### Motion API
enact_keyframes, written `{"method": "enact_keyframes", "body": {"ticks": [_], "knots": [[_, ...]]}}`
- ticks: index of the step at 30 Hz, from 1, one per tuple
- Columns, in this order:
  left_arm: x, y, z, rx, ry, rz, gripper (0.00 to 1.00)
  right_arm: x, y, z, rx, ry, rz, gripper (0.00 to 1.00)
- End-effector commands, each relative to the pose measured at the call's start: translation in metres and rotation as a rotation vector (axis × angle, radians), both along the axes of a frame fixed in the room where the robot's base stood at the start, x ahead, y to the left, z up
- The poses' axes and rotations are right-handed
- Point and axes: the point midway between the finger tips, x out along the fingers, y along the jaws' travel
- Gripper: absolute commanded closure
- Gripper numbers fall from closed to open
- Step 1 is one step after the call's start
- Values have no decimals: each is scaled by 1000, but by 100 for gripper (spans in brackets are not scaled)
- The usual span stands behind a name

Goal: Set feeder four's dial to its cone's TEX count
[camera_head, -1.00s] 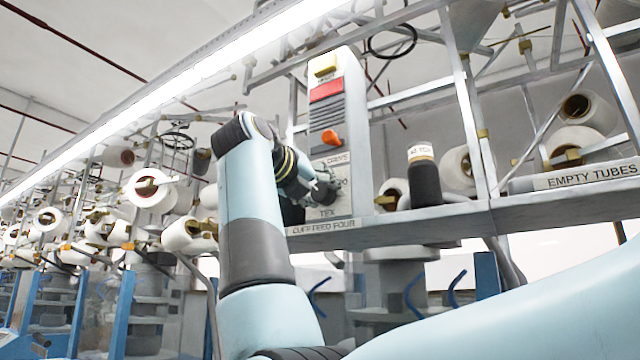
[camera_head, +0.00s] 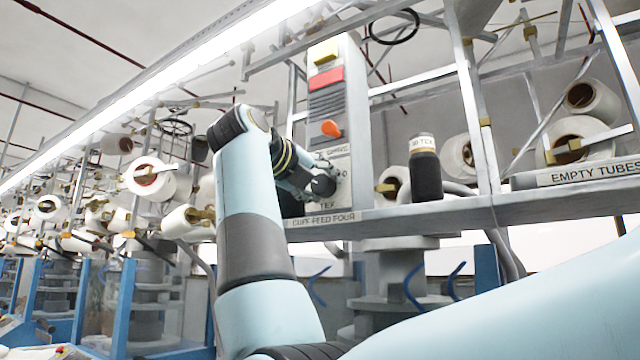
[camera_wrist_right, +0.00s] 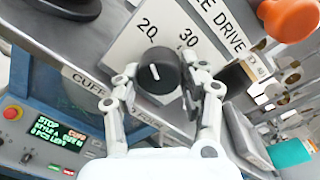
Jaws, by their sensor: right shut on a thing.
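Feeder four's dial (camera_wrist_right: 158,73) is a round black knob with a white pointer line, on a white plate (camera_wrist_right: 125,48) where 20 and 30 can be read. The pointer line leans roughly toward the 20 side. My right gripper (camera_wrist_right: 155,92) is shut on the dial, one finger on each side. In the head view my right gripper (camera_head: 322,186) reaches the lower panel and hides most of the dial. My left gripper is not in view.
The shelf edge (camera_head: 460,218) runs below. An EMPTY TUBES tray (camera_head: 580,174) is at right. A small lit screen (camera_wrist_right: 45,125) shows at lower left.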

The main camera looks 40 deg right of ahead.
Motion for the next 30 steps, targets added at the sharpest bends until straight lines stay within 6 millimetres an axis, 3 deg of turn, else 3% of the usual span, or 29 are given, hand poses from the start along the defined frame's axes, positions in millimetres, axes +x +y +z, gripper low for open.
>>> {"method": "enact_keyframes", "body": {"ticks": [1, 2, 7, 23, 30], "knots": [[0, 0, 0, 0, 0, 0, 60, 0, 0, 0, 0, 0, 1, 90], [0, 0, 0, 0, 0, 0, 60, 0, 0, 0, 0, 0, 1, 56], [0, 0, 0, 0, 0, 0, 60, 0, 0, 0, 1, 0, 1, 34], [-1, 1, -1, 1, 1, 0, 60, 0, 0, 0, 3, -6, 0, 34], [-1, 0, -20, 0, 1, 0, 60, 0, 0, -4, 76, -186, -1, 34]]}}
